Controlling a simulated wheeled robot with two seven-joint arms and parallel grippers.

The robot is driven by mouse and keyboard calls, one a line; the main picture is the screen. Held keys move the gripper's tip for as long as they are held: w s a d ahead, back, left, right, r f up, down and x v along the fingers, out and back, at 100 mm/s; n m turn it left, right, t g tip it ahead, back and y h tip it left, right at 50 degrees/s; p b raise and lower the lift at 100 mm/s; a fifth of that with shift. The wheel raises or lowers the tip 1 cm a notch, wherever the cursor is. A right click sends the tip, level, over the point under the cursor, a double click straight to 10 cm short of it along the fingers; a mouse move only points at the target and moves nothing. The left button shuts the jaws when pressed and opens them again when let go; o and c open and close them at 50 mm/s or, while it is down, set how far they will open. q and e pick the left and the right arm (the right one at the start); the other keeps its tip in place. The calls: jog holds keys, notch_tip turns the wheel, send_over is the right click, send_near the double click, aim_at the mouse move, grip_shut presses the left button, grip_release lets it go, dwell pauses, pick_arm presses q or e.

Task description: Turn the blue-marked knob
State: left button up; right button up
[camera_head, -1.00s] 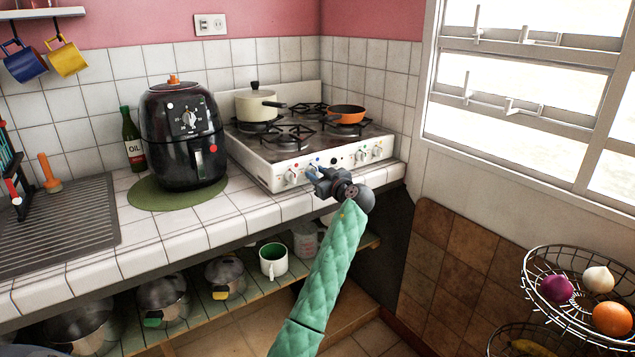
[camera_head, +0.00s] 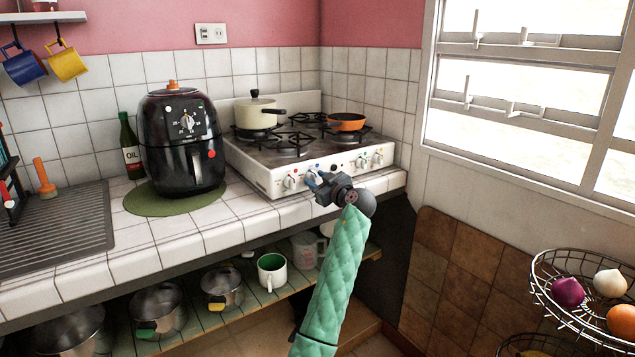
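The white stove (camera_head: 264,177) stands on the tiled counter with a row of knobs on its front panel. The left-hand knob (camera_head: 290,182) is in clear view; two more knobs (camera_head: 361,163) sit at the right of the panel. A small blue mark (camera_head: 308,168) shows near the second knob from the left, which is mostly hidden by my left gripper. My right gripper is not in view.
A cream pot (camera_head: 256,113) and an orange pan (camera_head: 346,122) stand on the stove. A black air fryer (camera_head: 182,145) is left of it on a green mat (camera_head: 140,203). Below, a shelf holds pots and a white mug (camera_head: 272,272). A wire fruit basket (camera_head: 545,300) is at right.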

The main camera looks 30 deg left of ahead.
pick_arm(q)
jog(key=shift+o, duration=0.9)
jog(key=b+v, duration=0.1)
jog(key=v, duration=0.6)
jog(key=shift+s+d, duration=0.15)
jog(key=shift+d, duration=0.2)
jog(key=shift+c, duration=0.3)
grip_shut()
dwell(0.6)
